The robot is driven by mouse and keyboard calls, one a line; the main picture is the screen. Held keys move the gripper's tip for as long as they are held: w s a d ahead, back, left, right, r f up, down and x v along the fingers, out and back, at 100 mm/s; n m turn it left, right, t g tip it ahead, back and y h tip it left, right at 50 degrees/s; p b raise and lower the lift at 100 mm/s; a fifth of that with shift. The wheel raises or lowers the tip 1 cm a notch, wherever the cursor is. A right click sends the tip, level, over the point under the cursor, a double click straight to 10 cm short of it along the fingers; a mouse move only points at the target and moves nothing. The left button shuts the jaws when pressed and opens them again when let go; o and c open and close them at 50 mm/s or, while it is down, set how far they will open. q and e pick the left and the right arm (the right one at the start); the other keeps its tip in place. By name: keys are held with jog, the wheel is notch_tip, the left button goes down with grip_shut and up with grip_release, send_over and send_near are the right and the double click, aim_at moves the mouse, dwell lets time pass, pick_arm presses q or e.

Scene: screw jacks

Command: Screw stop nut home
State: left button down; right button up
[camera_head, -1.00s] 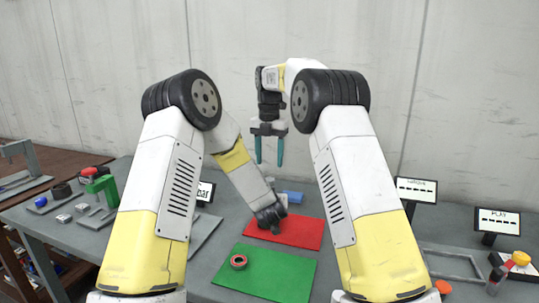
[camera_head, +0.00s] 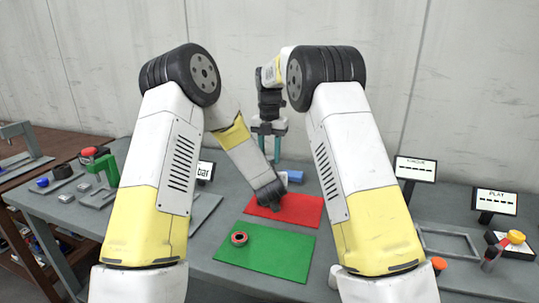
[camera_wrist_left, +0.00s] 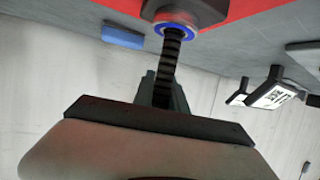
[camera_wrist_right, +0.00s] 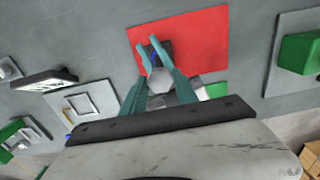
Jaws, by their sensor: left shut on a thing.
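My left gripper (camera_head: 268,194) reaches low over the red mat (camera_head: 300,212). In the left wrist view it is shut on a dark threaded screw (camera_wrist_left: 169,55), its fingers close around the shaft. The screw runs to a dark body (camera_wrist_left: 190,10) with a blue-rimmed collar (camera_wrist_left: 174,27). I cannot tell a separate stop nut there. A red ring (camera_head: 239,238) lies on the green mat (camera_head: 285,262). My right gripper (camera_head: 268,158) hangs above and behind the left one. Its teal fingers (camera_wrist_right: 146,46) are apart and hold nothing that I can make out.
A blue block (camera_head: 294,176) lies behind the red mat. A green bracket (camera_head: 106,173) and several small parts stand at the left. Two display signs (camera_head: 415,169) and a grey frame (camera_head: 450,241) are at the right. An orange-topped part (camera_head: 515,237) stands beyond the frame.

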grip_shut()
jog(key=shift+m, duration=1.7)
jog(key=o, duration=0.9)
grip_release()
jog(key=shift+r, duration=2.3)
